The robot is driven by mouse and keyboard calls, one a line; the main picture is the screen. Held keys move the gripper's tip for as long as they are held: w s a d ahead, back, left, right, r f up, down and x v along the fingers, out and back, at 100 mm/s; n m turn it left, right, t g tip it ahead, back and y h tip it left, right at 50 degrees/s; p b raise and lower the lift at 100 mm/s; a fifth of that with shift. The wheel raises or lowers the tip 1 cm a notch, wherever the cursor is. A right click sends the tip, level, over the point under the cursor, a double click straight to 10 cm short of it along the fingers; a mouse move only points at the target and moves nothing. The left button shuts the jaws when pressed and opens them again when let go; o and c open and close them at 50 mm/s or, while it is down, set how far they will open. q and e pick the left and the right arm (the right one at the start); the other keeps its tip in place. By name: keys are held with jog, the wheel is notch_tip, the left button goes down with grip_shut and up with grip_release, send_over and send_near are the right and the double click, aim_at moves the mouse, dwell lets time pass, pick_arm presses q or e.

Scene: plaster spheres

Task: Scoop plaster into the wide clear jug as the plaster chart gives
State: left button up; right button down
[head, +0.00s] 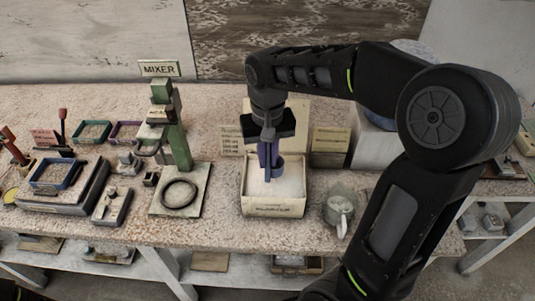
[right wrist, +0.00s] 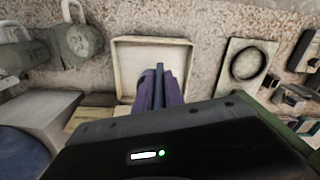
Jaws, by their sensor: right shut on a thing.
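My right gripper (head: 268,160) points down into an open cream box of white plaster (head: 275,211). It is shut on a blue-grey scoop (head: 278,166), mostly hidden by the purple fingers. In the right wrist view the fingers (right wrist: 160,90) reach over the near edge of the box (right wrist: 183,42), and only a sliver of the scoop shows. A wide clear jug (head: 340,207) with a handle stands just right of the box; it seems to show in the right wrist view (right wrist: 80,40). Printed cards (head: 331,140) stand behind the box; their writing is too small to read. My left gripper is not seen.
The green mixer (head: 176,140) stands left of the box, with a dark ring on its base plate (head: 180,195). Trays and small tools crowd the bench's left. In the right wrist view another handled vessel (right wrist: 20,50) stands beside the jug. The front bench strip is clear.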

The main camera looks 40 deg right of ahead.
aim_at(267, 180)
jog(key=shift+f+b, duration=2.75)
jog(key=shift+f, duration=1.35)
jog(key=shift+r, duration=0.1)
notch_tip(267, 180, up, 10)
jog(key=p, duration=0.8)
